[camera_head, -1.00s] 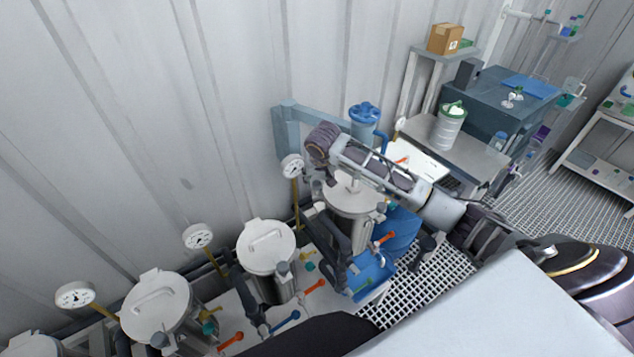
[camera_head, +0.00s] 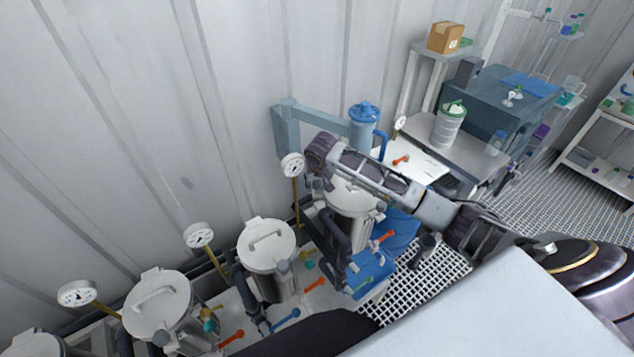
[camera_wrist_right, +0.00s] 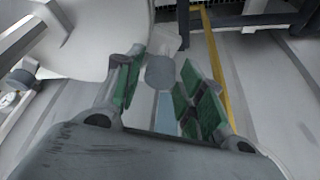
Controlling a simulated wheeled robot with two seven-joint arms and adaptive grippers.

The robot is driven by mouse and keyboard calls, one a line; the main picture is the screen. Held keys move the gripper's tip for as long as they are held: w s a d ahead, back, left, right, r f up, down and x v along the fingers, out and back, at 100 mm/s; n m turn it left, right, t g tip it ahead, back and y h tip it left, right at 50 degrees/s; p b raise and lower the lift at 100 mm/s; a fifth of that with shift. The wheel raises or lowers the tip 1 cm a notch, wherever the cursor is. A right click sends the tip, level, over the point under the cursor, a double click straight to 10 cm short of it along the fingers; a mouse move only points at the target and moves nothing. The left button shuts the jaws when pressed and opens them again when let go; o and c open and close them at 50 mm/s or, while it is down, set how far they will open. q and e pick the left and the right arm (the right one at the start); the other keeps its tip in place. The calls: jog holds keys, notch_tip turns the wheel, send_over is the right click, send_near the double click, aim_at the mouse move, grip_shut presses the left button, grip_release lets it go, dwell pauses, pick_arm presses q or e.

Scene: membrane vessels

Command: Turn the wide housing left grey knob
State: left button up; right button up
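The wide housing (camera_head: 352,201) is a pale round-lidded vessel, partly covered by my right arm in the head view. Its pale body also fills the upper left of the right wrist view (camera_wrist_right: 85,40). A grey knob (camera_wrist_right: 160,72) on a lighter grey stub shows there, between the green-padded fingers of my right gripper (camera_wrist_right: 162,78). The fingers are open, with narrow gaps seen on both sides of the knob; contact cannot be told. In the head view, my right gripper (camera_head: 315,184) is small and mostly hidden beneath the wrist, at the housing's left side. My left gripper is not in view.
Other lidded vessels (camera_head: 267,242) stand to the left along the wall, with pressure gauges (camera_head: 198,236) on yellow pipes. A yellow pipe (camera_wrist_right: 217,65) runs close to the right finger. A blue-lidded canister (camera_head: 364,118) stands behind the arm. Orange and blue valve handles sit low in front.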

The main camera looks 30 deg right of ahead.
jog(key=c, duration=0.6)
jog(key=shift+n, duration=0.4)
jog(key=shift+d+n+y, duration=0.15)
jog(key=shift+n+y, duration=0.95)
jog(key=shift+n, duration=1.6)
jog(key=o, duration=1)
jog(key=shift+r, duration=0.15)
jog(key=shift+v, duration=5.85)
